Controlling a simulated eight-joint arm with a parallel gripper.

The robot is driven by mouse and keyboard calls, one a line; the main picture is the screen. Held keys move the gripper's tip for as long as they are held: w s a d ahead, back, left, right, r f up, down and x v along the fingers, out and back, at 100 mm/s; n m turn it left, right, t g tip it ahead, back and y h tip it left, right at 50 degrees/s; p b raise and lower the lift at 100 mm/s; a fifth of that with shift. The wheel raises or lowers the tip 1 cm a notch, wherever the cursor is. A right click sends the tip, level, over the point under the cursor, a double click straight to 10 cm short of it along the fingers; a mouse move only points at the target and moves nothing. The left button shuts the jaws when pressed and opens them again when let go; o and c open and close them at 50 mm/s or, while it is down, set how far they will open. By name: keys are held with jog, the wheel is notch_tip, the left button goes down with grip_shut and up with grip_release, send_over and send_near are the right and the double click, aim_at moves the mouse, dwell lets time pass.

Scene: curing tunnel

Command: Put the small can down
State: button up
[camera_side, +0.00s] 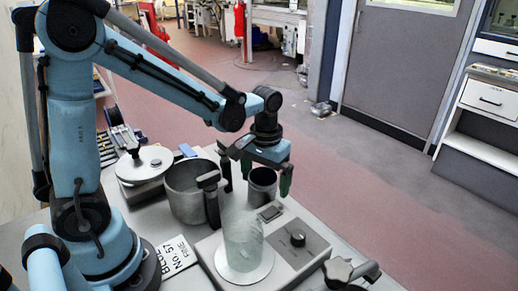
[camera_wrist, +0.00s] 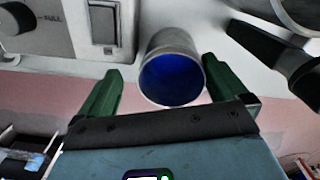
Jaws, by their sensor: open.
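The small can (camera_side: 262,190) is a grey metal cylinder beside the far edge of the grey control box, with its lower end hidden behind that box in the side view. In the wrist view the small can (camera_wrist: 172,45) shows its open mouth and deep blue inside. My gripper (camera_side: 256,188) is open above and around the can, one finger on each side. In the wrist view the green fingers of my gripper (camera_wrist: 163,68) stand apart, with a clear gap on the left and a very narrow one on the right. The can looks upright on the bench.
The control box (camera_side: 312,245) has a knob and switch, with a cloudy glass vessel (camera_side: 243,230) on its round plate. A metal pot (camera_side: 183,192) with a black handle stands left of the can. A lidded round device (camera_side: 145,165) and a sign (camera_side: 172,257) stand further left.

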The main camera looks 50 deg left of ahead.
notch_tip(320, 180, up, 12)
jog(key=s+f+m+t, duration=0.3)
jog(key=s+f+t, duration=0.1)
jog(key=s+t, duration=0.2)
jog(key=shift+s+m+t, duration=0.3)
jog(key=shift+t, duration=0.3)
